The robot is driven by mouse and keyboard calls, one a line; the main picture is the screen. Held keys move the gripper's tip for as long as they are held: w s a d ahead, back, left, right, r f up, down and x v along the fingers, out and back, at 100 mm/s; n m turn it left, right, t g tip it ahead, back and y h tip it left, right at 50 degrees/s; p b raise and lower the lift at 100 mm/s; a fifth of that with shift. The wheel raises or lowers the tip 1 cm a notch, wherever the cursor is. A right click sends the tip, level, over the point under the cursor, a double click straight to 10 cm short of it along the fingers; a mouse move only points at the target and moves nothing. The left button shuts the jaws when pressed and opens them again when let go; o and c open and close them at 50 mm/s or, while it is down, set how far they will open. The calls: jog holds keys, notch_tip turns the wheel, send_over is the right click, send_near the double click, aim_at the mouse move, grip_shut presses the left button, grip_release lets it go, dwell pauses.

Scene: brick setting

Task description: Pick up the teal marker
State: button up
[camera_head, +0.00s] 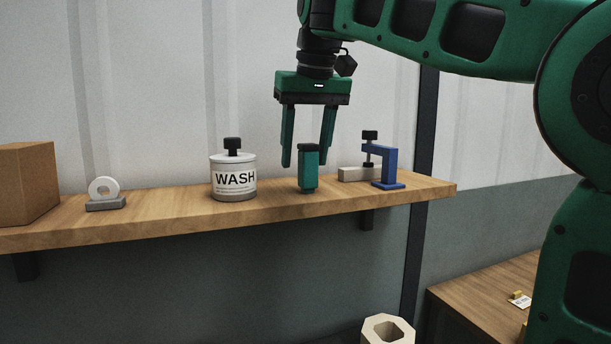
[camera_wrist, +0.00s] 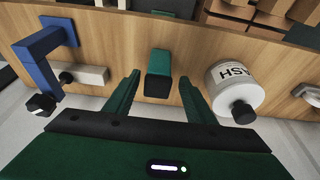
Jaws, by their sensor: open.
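The teal marker (camera_head: 308,170) is a short, thick block that stands upright on the wooden shelf (camera_head: 150,222), near its front edge. My gripper (camera_head: 304,168) is open above the shelf, with one finger to the left of the marker's upper part and the other to its right. In the wrist view the marker (camera_wrist: 159,75) shows between and just beyond the two fingertips of my gripper (camera_wrist: 158,76), with a gap on both sides. I cannot tell how far the fingers are from it in depth.
A white WASH jar (camera_head: 233,178) stands left of the marker. A blue clamp (camera_head: 388,166) with a pale block (camera_head: 352,174) stands to the right. A white ring on a grey base (camera_head: 104,193) and a brown box (camera_head: 25,182) are farther left. The wall is close behind.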

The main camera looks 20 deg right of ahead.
aim_at(306, 167)
jog(key=shift+d+x, duration=0.2)
jog(key=shift+x, duration=1.65)
jog(key=shift+s, duration=0.1)
jog(key=c, duration=1.1)
